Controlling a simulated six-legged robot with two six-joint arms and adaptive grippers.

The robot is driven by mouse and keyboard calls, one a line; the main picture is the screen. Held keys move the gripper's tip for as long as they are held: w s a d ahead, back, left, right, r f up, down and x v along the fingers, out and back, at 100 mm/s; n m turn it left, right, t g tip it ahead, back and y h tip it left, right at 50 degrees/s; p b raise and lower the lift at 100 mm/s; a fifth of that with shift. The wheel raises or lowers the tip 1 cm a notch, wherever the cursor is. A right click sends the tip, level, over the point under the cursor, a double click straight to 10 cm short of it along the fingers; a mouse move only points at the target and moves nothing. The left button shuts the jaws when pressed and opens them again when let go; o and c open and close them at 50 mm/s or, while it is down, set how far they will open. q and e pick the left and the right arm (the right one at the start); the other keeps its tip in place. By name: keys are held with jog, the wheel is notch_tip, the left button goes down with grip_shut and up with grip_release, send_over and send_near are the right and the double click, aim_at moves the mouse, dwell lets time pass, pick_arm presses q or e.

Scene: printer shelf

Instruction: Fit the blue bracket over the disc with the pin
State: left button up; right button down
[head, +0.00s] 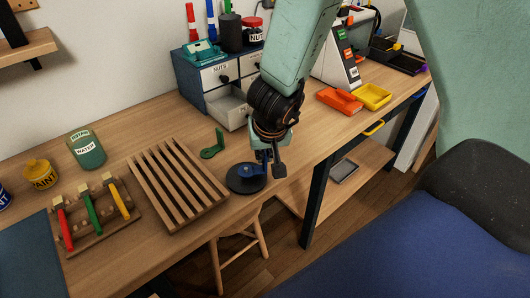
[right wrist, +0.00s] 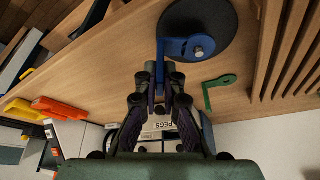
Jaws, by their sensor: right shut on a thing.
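The blue bracket (right wrist: 177,48) is L-shaped, and its upright arm is between the fingers of my right gripper (right wrist: 160,85), which is shut on it. The bracket's flat foot lies over the dark disc (right wrist: 215,22). The silver pin (right wrist: 198,51) shows within the rounded end of the foot. In the head view the blue bracket (head: 250,170) is over the disc (head: 240,186) near the table's front edge, below my right gripper (head: 268,165). I cannot tell whether the foot touches the disc. My left gripper is not in view.
A green bracket (head: 213,147) stands left of the disc, and it also shows in the right wrist view (right wrist: 221,82). A slatted wooden rack (head: 175,185) lies further left. A drawer cabinet (head: 212,84) with an open drawer stands behind. Orange (head: 338,101) and yellow (head: 373,96) trays are right.

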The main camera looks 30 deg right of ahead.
jog(key=shift+f+b, duration=0.55)
jog(key=shift+f, duration=0.25)
jog(key=shift+r, duration=0.1)
dwell(0.4)
jog(key=c, duration=1.4)
grip_release()
jog(key=shift+p, duration=0.3)
jog(key=shift+r+p, duration=3.5)
jog(key=shift+p, duration=0.5)
jog(key=shift+f, duration=0.1)
